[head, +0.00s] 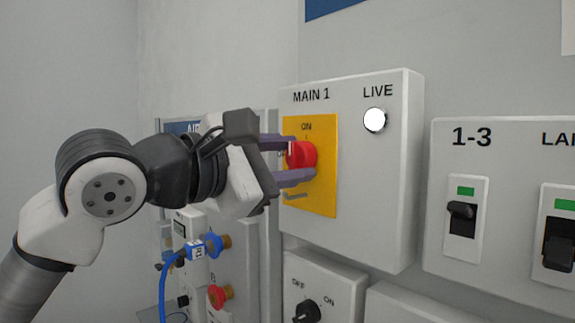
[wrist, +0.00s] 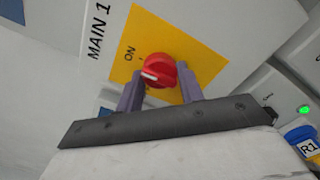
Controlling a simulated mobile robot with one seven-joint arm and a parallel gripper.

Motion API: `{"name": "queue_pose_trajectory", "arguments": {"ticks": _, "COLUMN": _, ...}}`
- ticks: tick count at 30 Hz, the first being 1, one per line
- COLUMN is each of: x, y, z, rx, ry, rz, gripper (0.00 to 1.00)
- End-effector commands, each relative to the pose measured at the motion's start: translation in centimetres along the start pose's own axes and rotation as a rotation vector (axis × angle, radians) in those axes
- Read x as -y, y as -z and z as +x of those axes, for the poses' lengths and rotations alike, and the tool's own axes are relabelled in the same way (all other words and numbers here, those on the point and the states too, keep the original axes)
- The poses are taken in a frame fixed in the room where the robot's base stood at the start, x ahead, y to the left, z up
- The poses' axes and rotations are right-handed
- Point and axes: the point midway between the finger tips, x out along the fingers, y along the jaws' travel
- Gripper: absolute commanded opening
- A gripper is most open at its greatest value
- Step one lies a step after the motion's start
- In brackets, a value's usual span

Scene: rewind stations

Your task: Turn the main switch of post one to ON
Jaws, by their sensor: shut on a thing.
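The main switch of post one is a red rotary knob (head: 303,155) on a yellow plate (head: 322,190), on the white box marked MAIN 1 (head: 370,215). My gripper (head: 285,160) is shut on the knob, one finger above it and one below in the head view. In the wrist view the knob (wrist: 160,68) sits between the two fingertips (wrist: 160,85). Its white mark points up and left on the plate, not straight at the ON label above it. The label left of the knob is mostly hidden by the fingers. The LIVE lamp (head: 374,120) looks white.
A box marked 1-3 (head: 472,137) with black toggle switches stands at right. Below is an OFF/ON box (head: 340,290) with a black knob (head: 306,312). A blue hose (head: 163,285) and fittings are at lower left. Free room lies left of my arm.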

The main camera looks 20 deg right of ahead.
Motion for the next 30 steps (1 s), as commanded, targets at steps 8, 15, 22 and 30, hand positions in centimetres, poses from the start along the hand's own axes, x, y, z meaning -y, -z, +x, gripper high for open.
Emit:
{"name": "queue_pose_trajectory", "arguments": {"ticks": 8, "x": -0.04, "y": -0.04, "z": -0.03, "rx": 0.001, "ry": -0.001, "rz": 0.053, "gripper": 0.14}}
{"name": "queue_pose_trajectory", "arguments": {"ticks": 15, "x": -0.05, "y": -0.06, "z": -0.03, "rx": 0.001, "ry": -0.001, "rz": 0.058, "gripper": 0.14}}
{"name": "queue_pose_trajectory", "arguments": {"ticks": 22, "x": -0.04, "y": -0.06, "z": -0.03, "rx": 0.001, "ry": -0.001, "rz": 0.057, "gripper": 0.46}}
{"name": "queue_pose_trajectory", "arguments": {"ticks": 30, "x": -0.01, "y": -0.03, "z": -0.01, "rx": 0.0, "ry": 0.0, "rz": 0.056, "gripper": 0.59}}
